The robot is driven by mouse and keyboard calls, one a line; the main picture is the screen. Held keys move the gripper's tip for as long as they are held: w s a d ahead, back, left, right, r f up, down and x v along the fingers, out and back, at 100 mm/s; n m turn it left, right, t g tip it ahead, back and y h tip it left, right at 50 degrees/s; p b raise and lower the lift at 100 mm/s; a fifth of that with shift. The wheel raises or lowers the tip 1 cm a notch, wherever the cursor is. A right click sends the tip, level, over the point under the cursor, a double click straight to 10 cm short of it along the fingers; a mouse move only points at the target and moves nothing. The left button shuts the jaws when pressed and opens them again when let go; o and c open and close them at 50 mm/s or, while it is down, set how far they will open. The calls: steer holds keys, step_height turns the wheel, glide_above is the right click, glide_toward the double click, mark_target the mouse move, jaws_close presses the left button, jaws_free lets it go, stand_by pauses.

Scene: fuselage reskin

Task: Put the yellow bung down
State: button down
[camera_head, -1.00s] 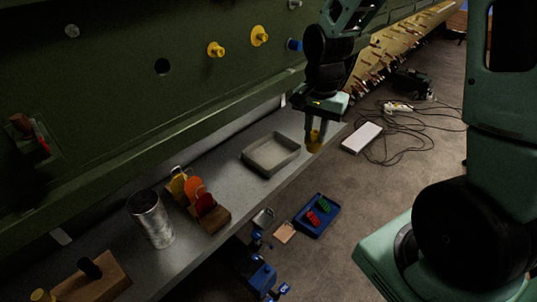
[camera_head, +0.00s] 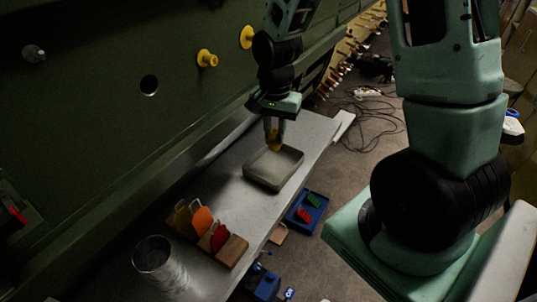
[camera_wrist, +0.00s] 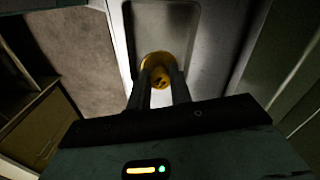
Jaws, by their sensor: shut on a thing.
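My gripper (camera_head: 274,134) is shut on the yellow bung (camera_head: 275,146). It holds the bung over the far part of a shallow grey tray (camera_head: 262,185) on the shelf. In the wrist view the yellow bung (camera_wrist: 158,68) sits between my two fingers (camera_wrist: 158,88), with the pale tray (camera_wrist: 197,45) beneath it. I cannot tell whether the bung touches the tray floor. The tray looks empty otherwise.
Two yellow bungs (camera_head: 207,58) (camera_head: 247,37) sit in the green panel, near an open hole (camera_head: 149,85). A wooden rack with coloured tags (camera_head: 232,252) and a metal can (camera_head: 157,262) stand on the shelf (camera_head: 213,181). A blue bin (camera_head: 297,217) lies below the shelf edge.

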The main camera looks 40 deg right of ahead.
steer(key=shift+f+p, duration=0.5)
steer(key=shift+f, duration=3.1)
steer(key=c, duration=1.3)
jaws_free()
steer(key=shift+r, duration=0.1)
